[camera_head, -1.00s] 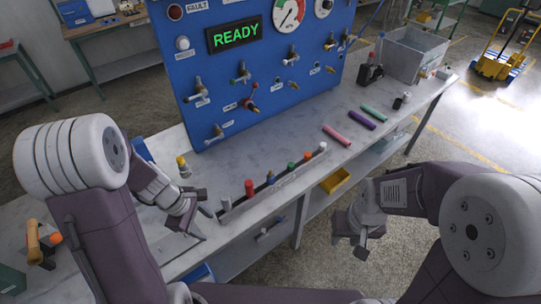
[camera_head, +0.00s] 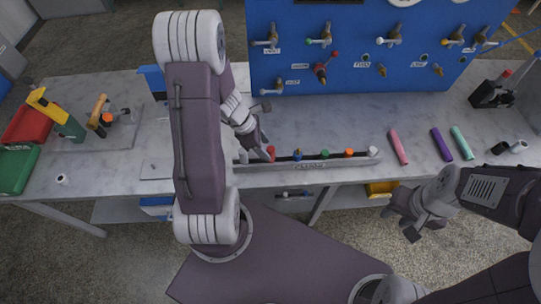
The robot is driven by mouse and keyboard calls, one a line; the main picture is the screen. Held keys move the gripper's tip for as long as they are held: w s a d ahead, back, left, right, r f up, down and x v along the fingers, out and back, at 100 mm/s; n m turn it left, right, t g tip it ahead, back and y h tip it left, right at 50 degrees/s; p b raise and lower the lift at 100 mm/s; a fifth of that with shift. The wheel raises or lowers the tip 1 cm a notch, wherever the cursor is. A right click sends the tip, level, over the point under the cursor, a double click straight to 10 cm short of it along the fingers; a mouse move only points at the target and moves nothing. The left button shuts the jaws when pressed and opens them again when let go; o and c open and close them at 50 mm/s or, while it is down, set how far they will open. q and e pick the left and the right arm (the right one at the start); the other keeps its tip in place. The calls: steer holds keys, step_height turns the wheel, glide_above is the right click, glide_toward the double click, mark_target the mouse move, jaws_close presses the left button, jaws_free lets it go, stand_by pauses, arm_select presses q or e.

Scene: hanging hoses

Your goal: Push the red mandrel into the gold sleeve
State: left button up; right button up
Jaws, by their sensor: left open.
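The red mandrel (camera_head: 271,150) is a short red cylinder standing in a low rack rail (camera_head: 318,164) at the front of the bench. My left gripper (camera_head: 260,147) points down beside it, just to its left, with open jaws. I cannot tell whether the fingers touch it. A gold-coloured cylinder (camera_head: 97,110), which looks like the gold sleeve, stands tilted on a plate at the left of the bench. Its opening cannot be made out. My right gripper (camera_head: 412,222) is open and empty in front of the bench, at right.
Blue (camera_head: 297,154), green (camera_head: 323,154) and orange (camera_head: 349,153) pieces stand in the rail. Pink (camera_head: 397,146), purple (camera_head: 441,144) and teal (camera_head: 461,142) hoses lie at right. A blue valve panel (camera_head: 350,85) rises behind. Red (camera_head: 27,122) and green (camera_head: 18,168) bins sit at left.

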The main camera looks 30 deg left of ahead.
mark_target(271, 149)
arm_select(q)
steer(key=shift+w+d+f, duration=0.25)
steer(key=shift+d+f, duration=0.05)
steer(key=shift+w+d+f+b, duration=0.35)
steer(key=shift+w+d+f, duration=0.1)
steer(key=shift+d+f, duration=0.35)
steer(key=x, duration=0.1)
steer(key=b+x, duration=0.1)
steer(key=shift+s+f, duration=0.15)
steer(key=shift+f, duration=0.25)
steer(key=shift+a+f, duration=0.1)
steer(key=shift+f, duration=0.15)
arm_select(e)
steer(key=shift+w+d+f, duration=0.2)
steer(key=shift+f, duration=0.4)
steer(key=shift+w+d+f, duration=0.15)
steer(key=shift+f, duration=0.4)
arm_select(q)
steer(key=shift+d, duration=0.2)
steer(key=c, duration=0.7)
jaws_close()
steer(key=shift+a, duration=0.1)
